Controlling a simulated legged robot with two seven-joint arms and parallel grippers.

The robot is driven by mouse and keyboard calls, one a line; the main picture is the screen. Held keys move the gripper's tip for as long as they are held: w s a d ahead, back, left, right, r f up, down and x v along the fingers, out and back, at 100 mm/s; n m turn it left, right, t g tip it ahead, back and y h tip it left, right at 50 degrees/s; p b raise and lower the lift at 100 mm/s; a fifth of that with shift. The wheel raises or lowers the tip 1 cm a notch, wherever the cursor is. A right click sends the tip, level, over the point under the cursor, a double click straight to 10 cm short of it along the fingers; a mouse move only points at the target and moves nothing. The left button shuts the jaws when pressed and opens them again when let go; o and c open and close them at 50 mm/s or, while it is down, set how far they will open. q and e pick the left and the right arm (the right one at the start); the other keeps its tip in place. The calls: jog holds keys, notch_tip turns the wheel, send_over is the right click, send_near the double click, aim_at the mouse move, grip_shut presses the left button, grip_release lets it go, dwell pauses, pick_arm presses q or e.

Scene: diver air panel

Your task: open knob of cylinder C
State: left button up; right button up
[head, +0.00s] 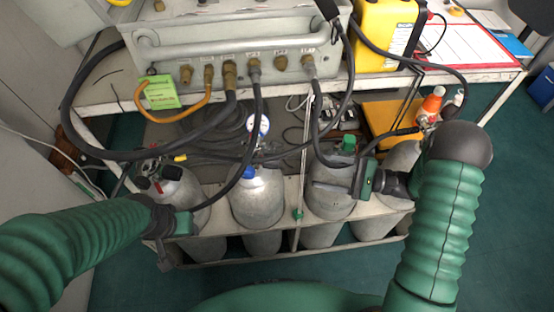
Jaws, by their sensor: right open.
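Several grey gas cylinders stand in a row in a low rack; I cannot read a letter on any, so I cannot tell which is C. The third from the left (332,202) has a green knob (349,142) on top. My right gripper (322,178) is open in front of this cylinder's upper part, below the green knob and apart from it. It hides part of the cylinder. The second cylinder (257,200) has a blue knob (248,172). My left gripper (166,252) is low before the leftmost cylinder (185,190); its jaws are unclear.
Black hoses (90,150) hang from the grey air panel (240,45) down to the cylinders. A white bench (480,77) overhangs them. A yellow case (384,35) stands on it. An orange-topped bottle (432,103) is behind my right arm. Green floor (500,200) is clear at the right.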

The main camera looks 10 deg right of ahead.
aim_at(278, 162)
jog(key=b+x, duration=0.3)
jog(key=x, duration=0.9)
jog(key=shift+w+f, duration=0.1)
jog(key=shift+f, duration=0.1)
jog(key=shift+w+a, duration=0.15)
jog(key=shift+a, duration=0.25)
jog(key=shift+r, duration=0.1)
grip_shut()
